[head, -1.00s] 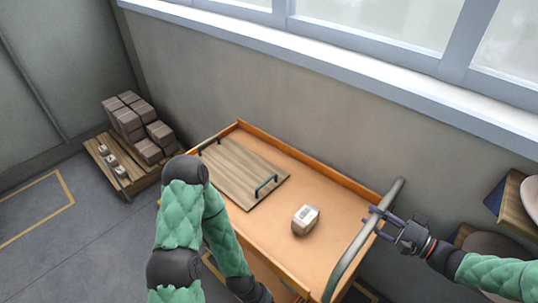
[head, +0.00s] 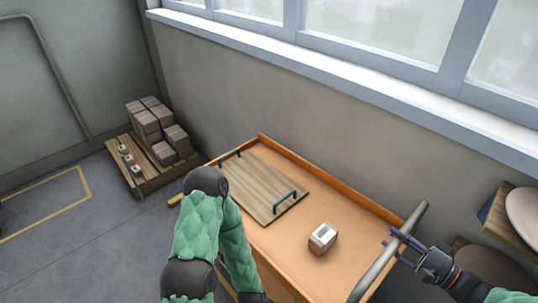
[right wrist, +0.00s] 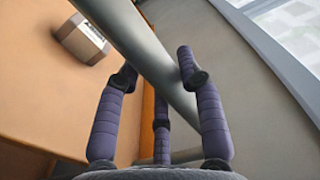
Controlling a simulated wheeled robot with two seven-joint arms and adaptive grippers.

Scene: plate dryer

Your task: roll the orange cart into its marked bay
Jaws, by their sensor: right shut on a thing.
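The orange cart (head: 283,245) stands by the wall, with a grey bar handle (head: 417,217) along its right end. My right gripper (head: 394,244) is shut on this handle. In the right wrist view, the purple fingers (right wrist: 157,68) sit on both sides of the grey bar (right wrist: 125,28). A wooden tray with green handles (head: 262,187) and a small labelled box (head: 322,238) lie on the cart top. A yellow floor outline (head: 87,190) shows at the left, partly cut off. My left arm crosses in front of the cart; its gripper is out of view.
A wooden pallet (head: 136,185) with stacked brown blocks (head: 146,122) stands by the wall, close to the cart's far left end. A wooden shelf (head: 497,226) with a round plate juts out at the right. Grey floor (head: 70,245) at the left is clear.

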